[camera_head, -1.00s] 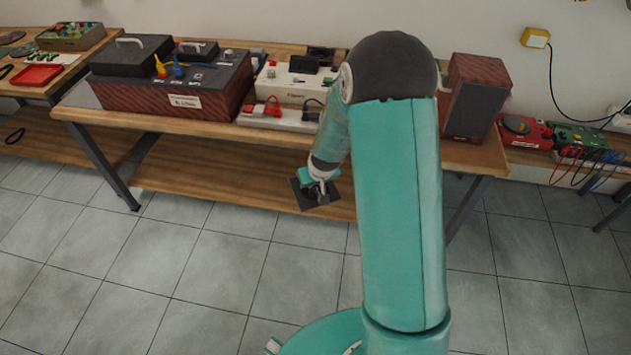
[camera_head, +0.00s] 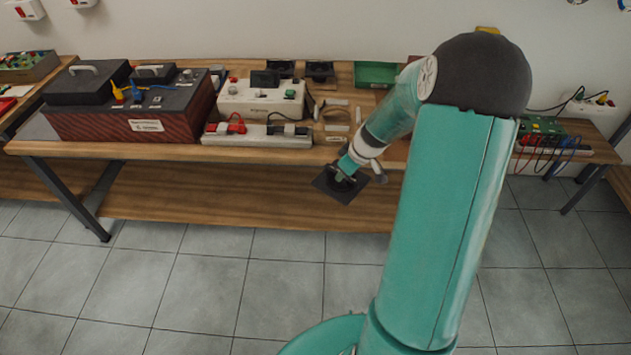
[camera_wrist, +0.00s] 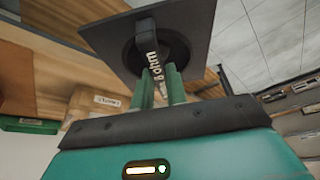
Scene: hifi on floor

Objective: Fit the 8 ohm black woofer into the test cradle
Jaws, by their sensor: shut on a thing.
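The black woofer (camera_head: 326,189) has a square plate and hangs in front of the bench edge, above the lower shelf. In the wrist view the woofer (camera_wrist: 197,24) shows its dark round middle and a raised strap lettered "8 ohm". My gripper (camera_head: 350,165) is shut on it; in the wrist view the green fingers of my gripper (camera_wrist: 160,88) close at the strap. I cannot tell for certain which thing is the test cradle. A long dark-red box (camera_head: 128,127) with a black top stands on the bench at left, its front label too small to read.
The bench (camera_head: 352,100) also carries a white instrument box (camera_head: 262,100), a power strip (camera_head: 257,137), two black items (camera_head: 320,70) at the back and a green tray (camera_head: 376,75). The lower shelf (camera_head: 230,195) looks empty. Tiled floor lies clear in front.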

